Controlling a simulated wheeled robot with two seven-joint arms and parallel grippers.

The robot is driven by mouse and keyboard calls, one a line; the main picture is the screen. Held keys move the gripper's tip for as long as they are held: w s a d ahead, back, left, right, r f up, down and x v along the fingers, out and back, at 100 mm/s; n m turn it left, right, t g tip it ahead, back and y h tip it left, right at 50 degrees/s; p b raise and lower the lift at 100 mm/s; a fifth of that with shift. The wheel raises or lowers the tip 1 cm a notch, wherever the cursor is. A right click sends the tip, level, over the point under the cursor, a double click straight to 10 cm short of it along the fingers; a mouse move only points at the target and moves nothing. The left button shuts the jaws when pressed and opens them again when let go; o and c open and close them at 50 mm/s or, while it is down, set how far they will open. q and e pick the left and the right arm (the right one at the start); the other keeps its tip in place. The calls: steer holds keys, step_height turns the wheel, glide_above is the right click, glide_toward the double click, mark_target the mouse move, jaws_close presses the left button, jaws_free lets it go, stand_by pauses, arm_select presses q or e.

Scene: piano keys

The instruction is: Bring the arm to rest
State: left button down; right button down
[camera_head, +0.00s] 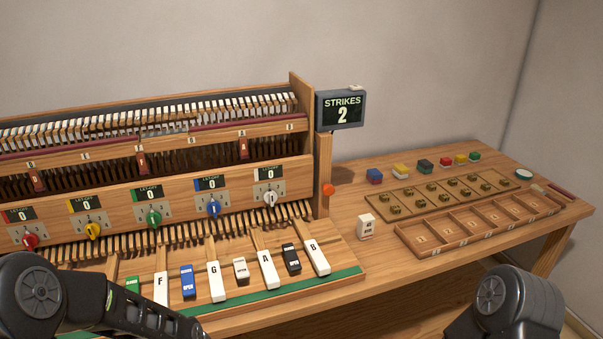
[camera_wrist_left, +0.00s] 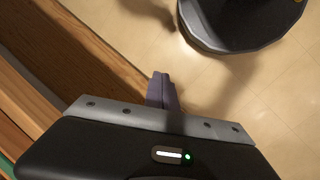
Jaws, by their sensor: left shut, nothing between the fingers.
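My left arm (camera_head: 95,300) comes in at the lower left of the head view, in front of the keys; its gripper is outside that view. In the left wrist view my left gripper (camera_wrist_left: 161,76) is shut and empty. Its fingers point over the pale floor, beside the wooden edge of the bench (camera_wrist_left: 105,55). Part of my right arm (camera_head: 505,305) shows at the lower right of the head view, and its gripper is out of view.
The piano keys (camera_head: 216,282) and a row of colored knobs (camera_head: 153,217) stand at the left. A strikes display (camera_head: 341,109) reads 2. A divided wooden tray (camera_head: 480,224), a board with brass pieces (camera_head: 440,193) and several colored blocks (camera_head: 375,176) lie on the right.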

arm_select(q)
steer(key=s+d+f+m, duration=0.3)
steer(key=s+d+f, duration=0.1)
steer(key=s, duration=0.3)
steer(key=s+d+f+m, duration=0.4)
steer(key=s+f, duration=0.2)
steer(key=s, duration=0.1)
steer(key=shift+s+f+h, duration=0.25)
steer(key=shift+f+h, duration=0.1)
steer(key=shift+h, duration=0.05)
